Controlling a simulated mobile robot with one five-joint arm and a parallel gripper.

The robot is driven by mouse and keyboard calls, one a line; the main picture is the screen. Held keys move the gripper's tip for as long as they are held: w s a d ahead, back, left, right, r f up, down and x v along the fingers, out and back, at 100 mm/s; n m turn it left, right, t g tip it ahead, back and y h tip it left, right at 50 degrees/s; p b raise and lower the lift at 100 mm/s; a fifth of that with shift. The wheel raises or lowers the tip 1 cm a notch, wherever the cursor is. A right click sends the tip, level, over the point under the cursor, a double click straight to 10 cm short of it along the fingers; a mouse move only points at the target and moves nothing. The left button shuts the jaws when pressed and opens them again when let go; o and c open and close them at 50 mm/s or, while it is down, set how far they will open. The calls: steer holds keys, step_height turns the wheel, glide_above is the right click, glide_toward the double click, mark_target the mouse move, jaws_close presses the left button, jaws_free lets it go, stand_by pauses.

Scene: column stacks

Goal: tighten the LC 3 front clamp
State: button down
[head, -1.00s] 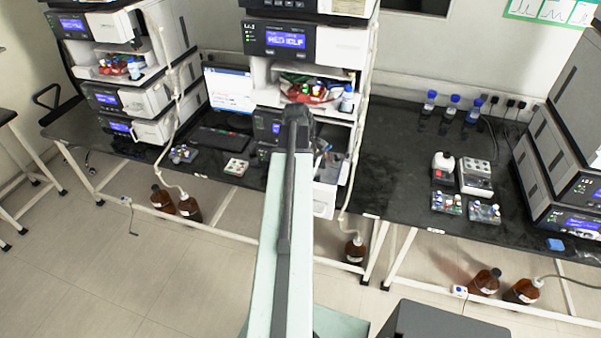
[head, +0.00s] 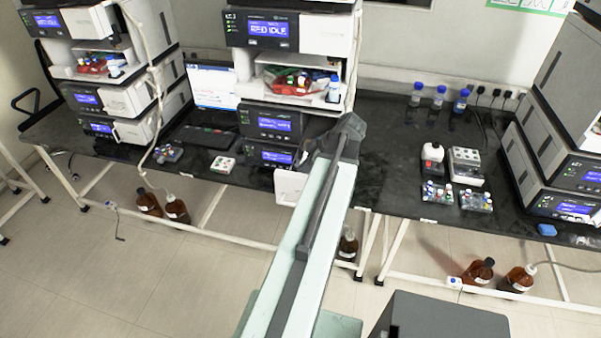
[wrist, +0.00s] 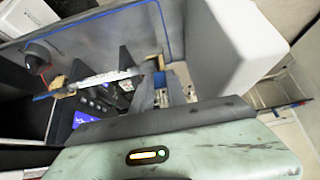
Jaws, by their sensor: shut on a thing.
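The middle instrument stack (head: 268,122) stands on the black bench, with its lower white door (head: 291,187) swung open. My arm reaches toward its right side in the head view; my gripper is hidden there behind the arm's end. In the wrist view my gripper (wrist: 164,88) is inside the open compartment, its dark fingers shut on the front clamp, which they mostly hide. A small blue part shows at the fingers. A silver column (wrist: 97,81) with a brass-coloured end fitting (wrist: 66,86) lies left of the fingers. Dark upright holders (wrist: 126,60) stand beside it.
The white open door (wrist: 232,50) is close on the right in the wrist view. Another stack (head: 105,95) stands at left, a third (head: 560,130) at right. Blue-capped bottles (head: 438,100) and vial trays (head: 475,198) stand on the right bench. Brown bottles (head: 481,272) stand on the floor.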

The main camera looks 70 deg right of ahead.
steer(key=shift+s, duration=0.1)
stand_by(0.4)
steer(key=c, duration=1.3)
jaws_free()
steer(key=shift+s+r+p, duration=0.25)
steer(key=shift+r+p, duration=0.15)
steer(key=shift+r, duration=0.05)
steer(key=p+v, duration=0.5)
steer(key=v, duration=0.1)
steer(key=shift+s+r, duration=0.2)
steer(key=shift+s, duration=0.2)
steer(key=shift+c, duration=0.4)
